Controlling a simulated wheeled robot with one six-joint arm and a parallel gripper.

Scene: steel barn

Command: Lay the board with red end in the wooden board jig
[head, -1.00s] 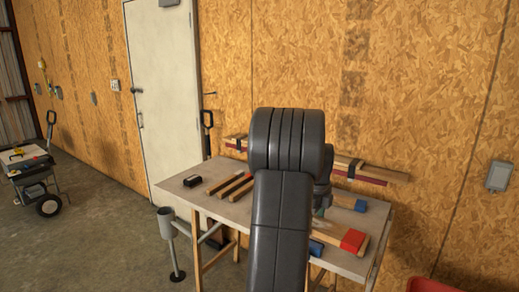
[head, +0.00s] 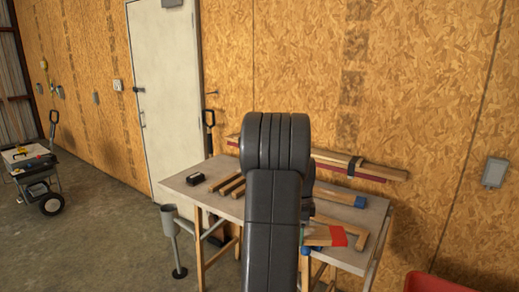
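The board with red end (head: 338,236) shows to the right of my arm, with its pale wood running left behind the arm. It lies over or above the wooden board jig (head: 362,249), whose pale L-shaped strips show at the table's right front. I cannot tell whether the board touches the jig. My gripper is hidden behind my dark arm, so its fingers and any hold on the board cannot be seen.
The table (head: 200,194) carries several loose wood strips (head: 228,186) and a small black object (head: 195,179) at left. A blue-ended board (head: 359,202) lies at the back right. Long boards (head: 375,170) run along the wall side. A red container (head: 435,284) stands at lower right.

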